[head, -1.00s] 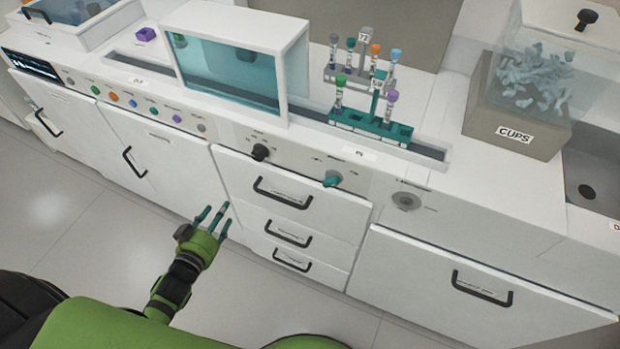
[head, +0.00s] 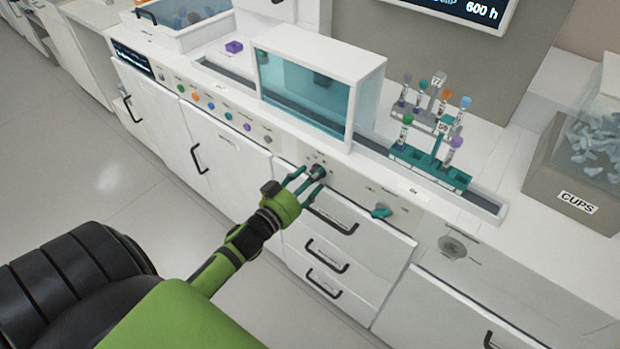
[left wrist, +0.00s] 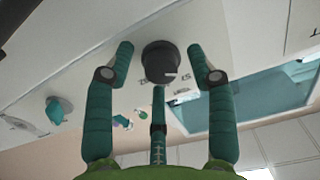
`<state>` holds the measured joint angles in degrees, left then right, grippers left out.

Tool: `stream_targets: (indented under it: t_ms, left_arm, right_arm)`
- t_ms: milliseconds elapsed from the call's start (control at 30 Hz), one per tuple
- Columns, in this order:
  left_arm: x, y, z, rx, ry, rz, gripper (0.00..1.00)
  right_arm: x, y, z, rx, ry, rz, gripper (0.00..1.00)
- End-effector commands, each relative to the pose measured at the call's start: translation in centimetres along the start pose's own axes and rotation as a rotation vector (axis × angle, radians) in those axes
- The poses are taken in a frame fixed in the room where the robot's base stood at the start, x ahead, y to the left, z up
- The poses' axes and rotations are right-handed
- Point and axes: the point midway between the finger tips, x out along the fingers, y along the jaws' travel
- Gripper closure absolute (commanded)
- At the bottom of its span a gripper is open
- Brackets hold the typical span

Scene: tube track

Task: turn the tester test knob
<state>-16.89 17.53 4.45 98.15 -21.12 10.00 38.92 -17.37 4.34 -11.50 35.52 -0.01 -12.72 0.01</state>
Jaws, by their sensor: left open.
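A round black knob (head: 318,171) sits on the front panel below the glass-fronted box. In the left wrist view the black knob (left wrist: 160,62) has a pale pointer mark and lies between my fingertips, with small partly legible lettering beside it. My left gripper (head: 307,182) is open at this knob, its teal fingers spread around it. In the left wrist view the gripper (left wrist: 161,52) shows gaps between its fingers and the knob; I cannot tell whether any finger touches. A teal knob (head: 381,211) is farther right on the same panel. My right gripper is not in view.
Drawers with black handles (head: 327,254) lie below the panel. The glass-fronted box (head: 318,85) stands above it on the counter. A teal tube rack (head: 430,168) is right of the box, and a CUPS bin (head: 570,185) is farther right. Coloured buttons (head: 212,106) line the panel to the left.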

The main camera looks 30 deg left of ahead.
Motion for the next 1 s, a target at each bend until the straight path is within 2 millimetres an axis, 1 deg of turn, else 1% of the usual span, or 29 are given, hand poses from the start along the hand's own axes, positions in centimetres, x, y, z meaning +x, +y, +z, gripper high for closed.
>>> stream_targets:
  t_ms: [133, 167, 200, 300, 667, 867, 1000]
  left_arm:
    - [-0.01, -0.01, 0.03, 0.000, -0.001, 0.000, 0.44]
    - [-0.01, -0.01, 0.03, 0.000, -0.001, 0.000, 0.48]
    - [-0.01, -0.01, 0.03, 0.000, -0.001, 0.000, 0.64]
    - [-0.02, -0.02, 0.02, 0.000, -0.001, 0.000, 1.00]
    - [-0.06, 0.00, 0.14, 0.013, -0.003, -0.001, 1.00]
    - [-0.07, -0.04, 0.19, 0.087, -0.005, -0.002, 1.00]
    - [-0.08, -0.09, 0.19, 0.183, -0.006, -0.003, 1.00]
  right_arm:
    - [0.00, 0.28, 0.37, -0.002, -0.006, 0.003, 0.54]
    - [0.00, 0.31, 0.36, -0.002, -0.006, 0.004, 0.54]
    - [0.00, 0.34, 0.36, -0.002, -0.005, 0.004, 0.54]
    - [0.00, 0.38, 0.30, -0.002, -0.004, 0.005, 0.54]
    - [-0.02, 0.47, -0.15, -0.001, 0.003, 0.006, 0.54]
    - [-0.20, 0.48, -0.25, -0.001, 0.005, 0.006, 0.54]
    - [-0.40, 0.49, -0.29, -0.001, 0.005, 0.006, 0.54]
